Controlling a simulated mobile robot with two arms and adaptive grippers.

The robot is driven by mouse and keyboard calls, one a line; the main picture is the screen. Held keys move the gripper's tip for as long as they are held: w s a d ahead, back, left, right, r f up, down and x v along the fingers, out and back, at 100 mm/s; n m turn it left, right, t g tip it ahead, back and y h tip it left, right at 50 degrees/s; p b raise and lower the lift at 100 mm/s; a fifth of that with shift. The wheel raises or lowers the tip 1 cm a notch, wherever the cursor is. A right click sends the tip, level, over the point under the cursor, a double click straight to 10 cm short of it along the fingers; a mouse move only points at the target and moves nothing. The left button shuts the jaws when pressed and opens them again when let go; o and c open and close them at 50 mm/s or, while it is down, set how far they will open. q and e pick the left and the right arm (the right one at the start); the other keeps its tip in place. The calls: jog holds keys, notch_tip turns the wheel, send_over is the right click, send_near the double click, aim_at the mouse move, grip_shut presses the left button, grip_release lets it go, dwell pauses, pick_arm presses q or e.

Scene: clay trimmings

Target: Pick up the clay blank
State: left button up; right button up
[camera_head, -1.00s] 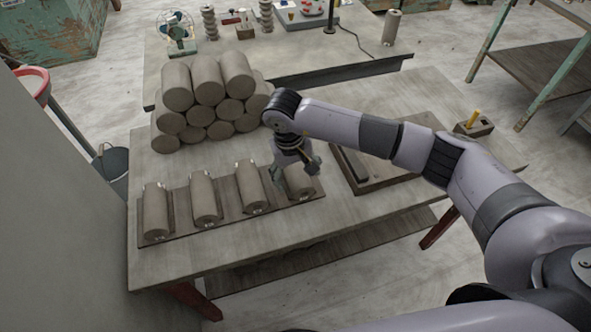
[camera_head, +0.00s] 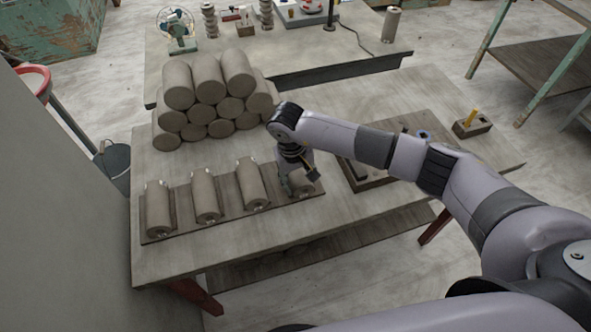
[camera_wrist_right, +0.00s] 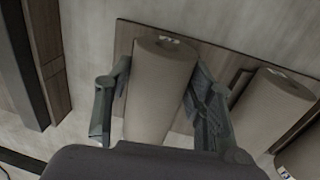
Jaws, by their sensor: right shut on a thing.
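The clay blank (camera_head: 304,184) is a grey-brown cylinder lying at the right end of a row on a dark board (camera_head: 236,209), mostly hidden by my right gripper (camera_head: 301,182) in the head view. In the right wrist view, the blank (camera_wrist_right: 160,90) runs between the two fingers of my right gripper (camera_wrist_right: 157,100), one on each side. The gripper is shut on it. The blank appears to rest on the board still. My left gripper is not in view.
Several other blanks (camera_head: 250,183) lie left of the gripper, the closest (camera_wrist_right: 270,108) just beside it. A stack of clay cylinders (camera_head: 207,82) stands behind. A shallow wooden tray (camera_head: 362,183) lies right, under my forearm. The table front (camera_head: 215,252) is clear.

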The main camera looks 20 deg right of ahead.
grip_shut()
dwell(0.3)
jog(key=shift+w, duration=0.1)
jog(key=shift+r, duration=0.1)
